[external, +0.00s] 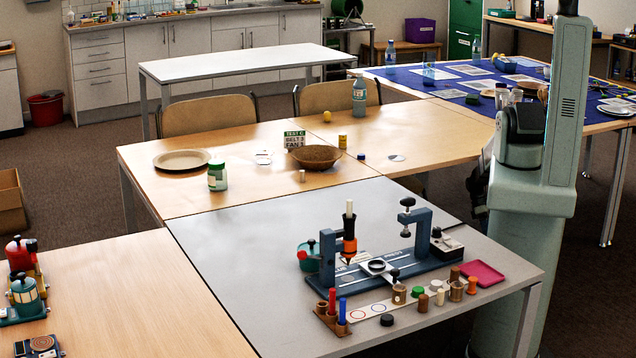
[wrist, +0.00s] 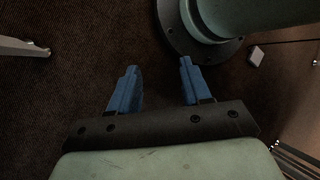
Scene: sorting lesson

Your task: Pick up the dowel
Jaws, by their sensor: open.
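Several small cylinders stand near the front right edge of the grey table, and I cannot tell for sure which is the dowel. A pale upright wooden peg (external: 440,297) is among them, beside brown cylinders (external: 456,291). A red stick (external: 332,301) and a blue stick (external: 342,310) stand in a brown wooden block. Another short pale peg (external: 302,176) stands on the wooden table behind. My gripper (wrist: 158,78) is open and empty in the wrist view, its blue fingers wide apart over the dark floor. No peg shows there.
A blue press-like fixture (external: 376,280) stands on the grey table (external: 232,262). A pink tray (external: 482,273) lies to its right, a white strip (external: 380,307) with circles in front. The grey table's left part is clear. My base shows at top right in the wrist view.

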